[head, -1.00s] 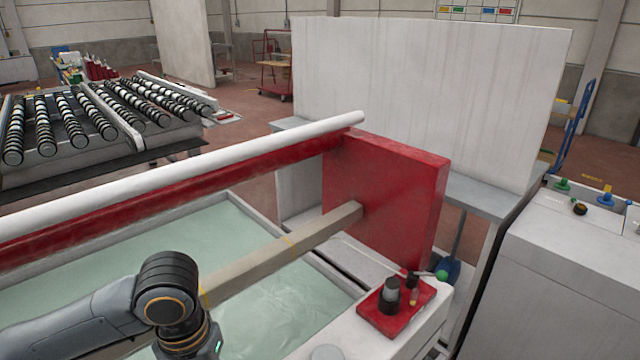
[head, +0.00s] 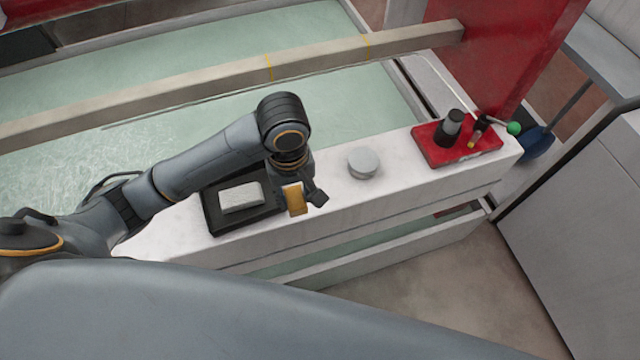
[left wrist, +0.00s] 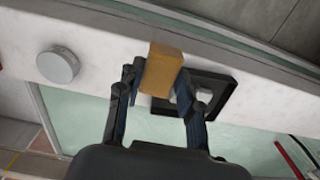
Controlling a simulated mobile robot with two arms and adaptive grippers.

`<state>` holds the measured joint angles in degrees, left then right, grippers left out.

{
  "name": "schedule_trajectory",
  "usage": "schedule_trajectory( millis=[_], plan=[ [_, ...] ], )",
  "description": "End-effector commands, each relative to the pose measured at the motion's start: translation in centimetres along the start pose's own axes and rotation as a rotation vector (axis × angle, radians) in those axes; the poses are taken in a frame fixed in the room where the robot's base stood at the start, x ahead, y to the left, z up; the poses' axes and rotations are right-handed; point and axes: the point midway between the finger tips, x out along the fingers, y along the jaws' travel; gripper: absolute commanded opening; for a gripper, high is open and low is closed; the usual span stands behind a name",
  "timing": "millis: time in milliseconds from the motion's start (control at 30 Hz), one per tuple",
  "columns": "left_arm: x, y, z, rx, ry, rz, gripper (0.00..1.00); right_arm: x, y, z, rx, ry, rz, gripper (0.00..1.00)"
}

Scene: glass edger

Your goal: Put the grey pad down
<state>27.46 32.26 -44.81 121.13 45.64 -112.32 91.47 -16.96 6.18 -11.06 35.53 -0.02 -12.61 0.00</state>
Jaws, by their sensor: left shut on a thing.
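My left gripper (head: 303,197) is shut on a yellow-tan block (head: 294,198), held above the white ledge at the right end of a black tray. The block also shows between the fingers in the left wrist view (left wrist: 162,68). A light grey pad (head: 241,197) lies in the black tray (head: 222,226), left of the gripper and apart from it. In the left wrist view the tray (left wrist: 222,108) is partly hidden behind the block and a finger. My right gripper is not in view.
A round grey puck (head: 363,163) stands on the white ledge (head: 400,180) right of the gripper. Further right, a red plate (head: 455,155) carries a dark cylinder and a green-knobbed lever. Behind the ledge lies a pale green basin (head: 210,120) crossed by a beam (head: 330,52).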

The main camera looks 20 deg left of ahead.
Motion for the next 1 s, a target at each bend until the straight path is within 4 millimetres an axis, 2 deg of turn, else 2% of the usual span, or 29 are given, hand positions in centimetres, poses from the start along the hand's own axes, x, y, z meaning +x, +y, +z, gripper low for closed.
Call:
schedule_trajectory(
  millis=[133,367,433,633,933,1000],
  plan=[
    [1.3,1.1,-1.7,-0.024,0.002,-0.003,0.2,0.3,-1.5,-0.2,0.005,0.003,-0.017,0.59],
    [3.7,4.1,-6.3,-0.021,0.001,-0.003,0.2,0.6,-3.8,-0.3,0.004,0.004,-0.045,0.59],
    [4.4,4.9,-7.7,-0.02,0.002,-0.003,0.2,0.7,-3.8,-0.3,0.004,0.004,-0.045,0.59],
    [8.1,6.5,-10.1,-0.017,0.0,-0.003,0.2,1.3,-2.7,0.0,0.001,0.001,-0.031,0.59],
    [10.2,7.5,-11.6,-0.017,0.001,-0.001,0.2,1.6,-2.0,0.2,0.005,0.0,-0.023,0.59],
    [11.3,7.4,-11.6,-0.015,0.0,-0.005,0.2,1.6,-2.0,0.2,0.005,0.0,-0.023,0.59]
  ],
)
